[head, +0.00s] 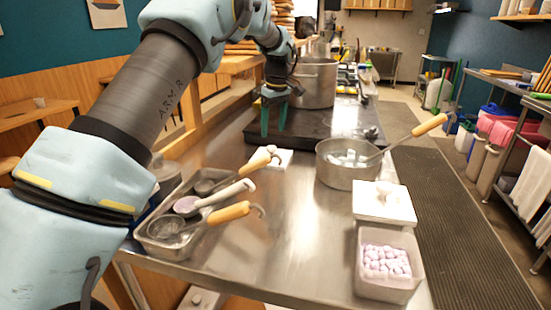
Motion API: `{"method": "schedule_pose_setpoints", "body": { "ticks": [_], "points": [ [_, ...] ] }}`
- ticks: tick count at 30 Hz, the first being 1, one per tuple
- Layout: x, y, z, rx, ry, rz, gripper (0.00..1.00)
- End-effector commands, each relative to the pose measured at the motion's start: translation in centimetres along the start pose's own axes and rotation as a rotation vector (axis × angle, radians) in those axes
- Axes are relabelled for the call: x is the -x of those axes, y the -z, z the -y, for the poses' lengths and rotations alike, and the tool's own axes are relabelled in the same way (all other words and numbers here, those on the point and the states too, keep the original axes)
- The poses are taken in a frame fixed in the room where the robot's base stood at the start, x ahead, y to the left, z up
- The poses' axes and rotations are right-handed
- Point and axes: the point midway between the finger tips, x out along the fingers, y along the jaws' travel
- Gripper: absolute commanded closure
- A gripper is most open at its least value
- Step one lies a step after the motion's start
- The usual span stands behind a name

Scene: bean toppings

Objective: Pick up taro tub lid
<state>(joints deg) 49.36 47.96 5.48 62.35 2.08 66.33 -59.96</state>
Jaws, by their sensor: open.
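A tub (388,292) holding pale purple taro cubes stands near the front right of the steel counter. A square white lid (370,212) with a round knob lies just behind the tub's open top; whether it touches the tub's rim I cannot tell. My gripper (274,131) has teal fingers that point down. It is open and empty, well to the left of and farther back than the lid, over the area near the dark stove.
A steel tray (160,250) of ladles and strainers sits on the left. A pot (335,178) with a wooden-handled ladle stands behind the lid. A large pot (318,85) is at the back. The middle of the counter (285,230) is clear.

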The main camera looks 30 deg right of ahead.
Motion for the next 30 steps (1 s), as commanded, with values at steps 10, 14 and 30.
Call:
{"method": "schedule_pose_setpoints", "body": {
  "ticks": [10,14,30],
  "points": [
    [-3.3,-0.1,0.1,-0.002,0.002,0.001,0.26],
    [-5.0,-0.2,0.1,-0.002,0.003,0.002,0.26],
    [-7.8,-0.2,0.1,-0.001,-0.002,0.0,0.34]
  ]
}}
